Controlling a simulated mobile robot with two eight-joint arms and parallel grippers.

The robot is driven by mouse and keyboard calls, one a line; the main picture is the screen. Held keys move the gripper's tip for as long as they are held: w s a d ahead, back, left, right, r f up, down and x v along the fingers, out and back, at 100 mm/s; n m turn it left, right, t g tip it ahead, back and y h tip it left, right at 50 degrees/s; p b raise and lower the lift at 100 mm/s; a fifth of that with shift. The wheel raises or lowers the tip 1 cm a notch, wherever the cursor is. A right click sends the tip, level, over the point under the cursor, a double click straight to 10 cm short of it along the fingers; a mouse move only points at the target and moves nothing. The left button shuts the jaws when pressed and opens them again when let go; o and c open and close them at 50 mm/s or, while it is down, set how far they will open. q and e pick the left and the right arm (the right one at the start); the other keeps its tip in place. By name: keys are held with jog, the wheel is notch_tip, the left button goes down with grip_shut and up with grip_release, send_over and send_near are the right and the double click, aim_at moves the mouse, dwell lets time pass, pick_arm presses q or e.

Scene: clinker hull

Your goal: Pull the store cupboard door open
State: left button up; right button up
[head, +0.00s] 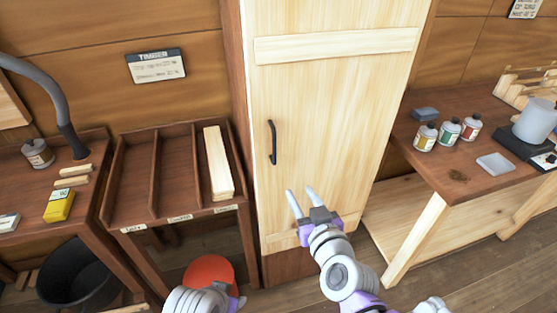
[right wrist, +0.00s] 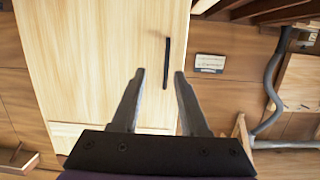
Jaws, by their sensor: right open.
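The store cupboard door (head: 330,120) is pale planked wood with a cross batten near its top, and it looks shut in its frame. Its black vertical bar handle (head: 272,142) is on the door's left side. My right gripper (head: 302,193) is open and empty, below and a little right of the handle, in front of the lower door. In the right wrist view the handle (right wrist: 167,62) shows just beyond the gap between the two open fingertips (right wrist: 160,75), apart from them. My left gripper does not show.
A divided timber rack (head: 150,180) holding pale strips (head: 217,165) stands left of the cupboard. A bench (head: 450,170) with several small bottles stands to the right. A red-orange round thing (head: 208,270) is low at the front left.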

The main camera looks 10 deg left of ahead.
aim_at(275, 149)
jog(key=w+a+t, duration=0.1)
jog(key=w+a, duration=0.2)
jog(key=w, duration=0.1)
jog(key=w+a+m+t+h+b, duration=0.1)
jog(key=w+a, duration=0.2)
jog(key=w, duration=0.2)
jog(key=w+a+r+t+h+b, duration=0.1)
jog(key=w+a, duration=0.2)
jog(key=w, duration=0.2)
jog(key=shift+a+m+t, duration=0.3)
jog(key=shift+a+m, duration=0.05)
jog(key=shift+m, duration=0.05)
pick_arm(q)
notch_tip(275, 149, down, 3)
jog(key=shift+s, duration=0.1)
pick_arm(e)
jog(key=shift+s, duration=0.1)
grip_shut()
dwell(0.5)
